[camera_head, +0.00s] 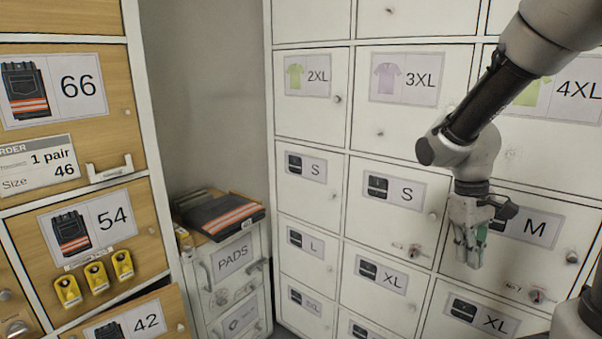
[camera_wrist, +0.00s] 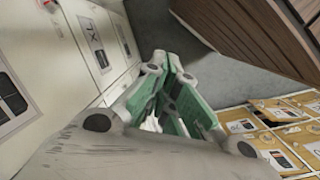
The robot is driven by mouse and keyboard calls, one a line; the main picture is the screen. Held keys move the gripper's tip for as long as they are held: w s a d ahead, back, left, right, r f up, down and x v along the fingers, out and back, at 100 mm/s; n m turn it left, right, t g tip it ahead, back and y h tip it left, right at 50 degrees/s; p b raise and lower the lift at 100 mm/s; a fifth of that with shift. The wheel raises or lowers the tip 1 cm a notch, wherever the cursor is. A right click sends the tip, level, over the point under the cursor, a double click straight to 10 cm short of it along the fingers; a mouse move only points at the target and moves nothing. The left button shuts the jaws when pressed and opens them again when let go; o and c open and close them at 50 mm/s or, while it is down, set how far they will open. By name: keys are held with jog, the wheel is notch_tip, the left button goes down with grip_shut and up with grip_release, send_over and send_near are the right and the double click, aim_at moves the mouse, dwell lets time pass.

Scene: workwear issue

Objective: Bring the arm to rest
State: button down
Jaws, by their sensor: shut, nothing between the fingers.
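My arm reaches in from the upper right in the head view, and its gripper (camera_head: 470,250) hangs downward in front of the white lockers. The gripper is shut and empty. In the wrist view the green-padded fingers (camera_wrist: 172,100) come together with nothing held between them. The gripper appears clear of the locker doors, though its exact distance from them is hard to tell.
White lockers (camera_head: 310,120) with size labels fill the middle and right. Folded trousers (camera_head: 222,215) lie on the PADS cabinet (camera_head: 236,285). A brown slatted surface (camera_wrist: 250,35) shows in the wrist view.

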jog(key=s+r+m+t+y, duration=0.1)
jog(key=s+r+m+t, duration=0.3)
jog(key=s+r, duration=0.7)
jog(key=shift+s+d+r+t+y, duration=0.25)
jog(key=shift+d+r+t+y, duration=0.05)
jog(key=shift+r+t, duration=0.55)
